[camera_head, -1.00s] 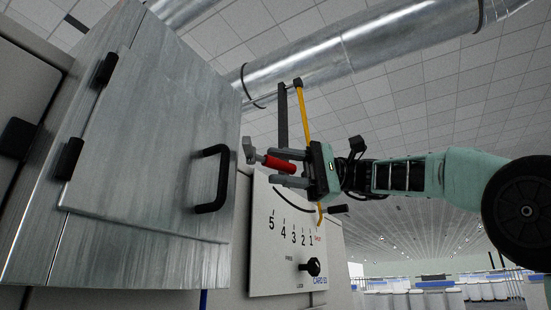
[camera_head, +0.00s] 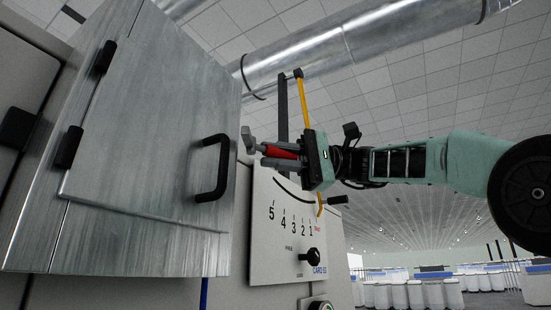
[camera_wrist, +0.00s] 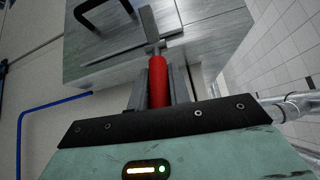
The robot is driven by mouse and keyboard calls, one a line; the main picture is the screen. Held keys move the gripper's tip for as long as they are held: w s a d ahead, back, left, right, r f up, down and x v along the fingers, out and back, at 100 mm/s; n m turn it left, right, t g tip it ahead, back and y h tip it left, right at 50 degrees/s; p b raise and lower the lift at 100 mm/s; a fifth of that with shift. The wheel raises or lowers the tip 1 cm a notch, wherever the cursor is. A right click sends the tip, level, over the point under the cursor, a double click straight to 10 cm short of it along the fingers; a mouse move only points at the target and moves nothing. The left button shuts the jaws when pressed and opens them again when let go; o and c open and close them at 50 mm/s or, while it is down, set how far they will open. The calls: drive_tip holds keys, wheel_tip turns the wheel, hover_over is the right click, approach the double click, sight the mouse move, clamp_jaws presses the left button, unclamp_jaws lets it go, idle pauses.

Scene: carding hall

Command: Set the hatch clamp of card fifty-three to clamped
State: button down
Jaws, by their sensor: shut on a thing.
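The hatch clamp has a red handle (camera_head: 283,152) and a grey metal end (camera_head: 248,141), beside the right edge of the closed metal hatch (camera_head: 150,130). My gripper (camera_head: 270,155) comes in from the right and is shut on the red handle, with its grey fingers along it. In the wrist view the red handle (camera_wrist: 158,82) lies between the fingers, and the grey end reaches toward the hatch face (camera_wrist: 120,45). The handle's inner end is hidden by my gripper.
A black pull handle (camera_head: 222,170) stands out from the hatch. Below my gripper is a panel marked 1 to 5 with a black knob (camera_head: 313,256) and a CARD 53 label (camera_head: 320,270). A yellow bar (camera_head: 303,105) rises close behind my gripper. A large duct (camera_head: 350,45) runs overhead.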

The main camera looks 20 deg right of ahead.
drive_tip(key=t+b, duration=0.1)
drive_tip(key=s+m+t+b, duration=0.1)
drive_tip(key=m+t+b, duration=0.1)
drive_tip(key=shift+s+d+f+t+h+b, duration=0.15)
drive_tip(key=shift+f+t+h+b, duration=0.15)
drive_tip(key=shift+b, duration=0.1)
drive_tip(key=shift+s+r+m+t+h+b, duration=0.1)
drive_tip(key=shift+s+m+t+h+b, duration=0.2)
drive_tip(key=shift+m+t+b, duration=0.35)
drive_tip(key=shift+s+r+m+t+h+b, duration=0.15)
drive_tip(key=shift+m+t+h+b, duration=0.3)
drive_tip(key=shift+t, duration=0.3)
drive_tip(key=shift+s+m+t+h+b, duration=0.25)
drive_tip(key=shift+m+t+b, duration=0.1)
drive_tip(key=shift+m+t, duration=0.3)
drive_tip(key=shift+t, duration=0.25)
drive_tip(key=c, duration=1.3)
unclamp_jaws()
drive_tip(key=b+v, duration=0.3)
drive_tip(key=v, duration=1.4)
drive_tip(key=shift+d, duration=0.2)
drive_tip(key=shift+s+r, duration=0.1)
drive_tip(key=shift+s, duration=0.05)
